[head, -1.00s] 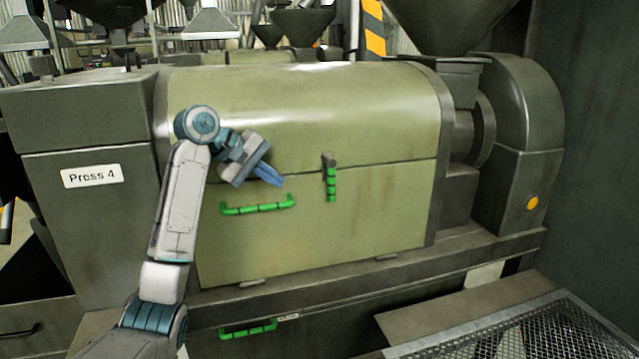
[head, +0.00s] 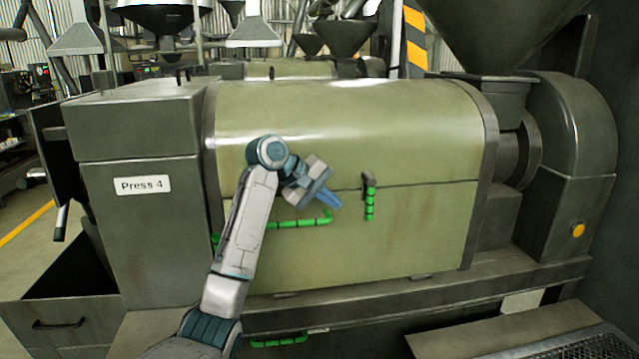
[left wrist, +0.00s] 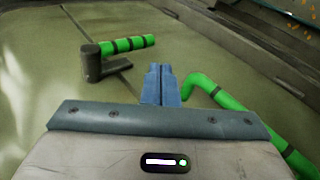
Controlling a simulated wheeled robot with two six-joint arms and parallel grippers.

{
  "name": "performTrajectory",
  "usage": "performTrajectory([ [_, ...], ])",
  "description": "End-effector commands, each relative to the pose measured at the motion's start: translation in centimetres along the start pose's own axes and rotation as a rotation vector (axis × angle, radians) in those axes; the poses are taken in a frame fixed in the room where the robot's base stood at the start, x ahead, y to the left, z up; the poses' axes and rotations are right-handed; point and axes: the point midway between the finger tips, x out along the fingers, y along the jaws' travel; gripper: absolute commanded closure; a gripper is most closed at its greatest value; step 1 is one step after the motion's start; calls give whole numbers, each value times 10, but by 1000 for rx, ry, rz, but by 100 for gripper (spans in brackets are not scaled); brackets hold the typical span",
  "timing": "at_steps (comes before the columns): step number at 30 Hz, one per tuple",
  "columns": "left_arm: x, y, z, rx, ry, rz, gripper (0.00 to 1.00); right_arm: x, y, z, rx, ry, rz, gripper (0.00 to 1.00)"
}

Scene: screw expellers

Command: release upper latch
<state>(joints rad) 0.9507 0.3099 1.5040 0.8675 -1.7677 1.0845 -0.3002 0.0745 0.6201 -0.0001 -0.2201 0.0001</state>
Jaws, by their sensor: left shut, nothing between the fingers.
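The upper latch (head: 369,203) is a green-banded lever on a dark pivot, hanging down at the seam of the olive press cover (head: 420,140). In the left wrist view the latch (left wrist: 127,44) lies ahead and to the left of the fingers. My left gripper (head: 336,203) is shut and empty, just left of the latch and apart from it. Its blue fingertips also show in the left wrist view (left wrist: 160,80). A green bar handle (head: 300,223) on the lower panel is close below the fingers, partly hidden by my arm. My right gripper is out of view.
Another green handle (head: 280,341) is low on the base, below the ledge. A grey housing with a "Press 4" label (head: 142,185) stands at left. A mesh grating (head: 560,343) is at lower right. The panel right of the latch is clear.

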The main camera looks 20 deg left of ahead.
Motion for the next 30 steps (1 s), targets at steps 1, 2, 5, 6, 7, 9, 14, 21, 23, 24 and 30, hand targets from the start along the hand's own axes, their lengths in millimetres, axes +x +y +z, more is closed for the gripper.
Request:
performTrajectory([
  [1,10,3,2,-3,-5,-2,100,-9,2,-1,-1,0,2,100],
  [2,16,3,1,-3,-5,-1,100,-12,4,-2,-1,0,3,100],
  [5,32,8,1,-1,-4,1,100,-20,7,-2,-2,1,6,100],
  [6,36,14,1,0,-3,1,100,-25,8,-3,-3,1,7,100],
  [7,40,16,1,-1,-3,1,100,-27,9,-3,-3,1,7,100],
  [9,47,21,1,-1,-2,0,100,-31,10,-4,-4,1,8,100],
  [14,57,26,0,0,0,0,100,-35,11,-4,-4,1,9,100],
  [21,59,26,0,0,1,0,100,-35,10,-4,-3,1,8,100],
  [23,59,26,0,0,1,0,100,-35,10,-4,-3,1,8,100],
  [24,59,26,0,0,1,0,100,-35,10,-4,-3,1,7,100],
  [30,63,28,-4,-2,-3,12,100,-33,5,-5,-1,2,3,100],
])
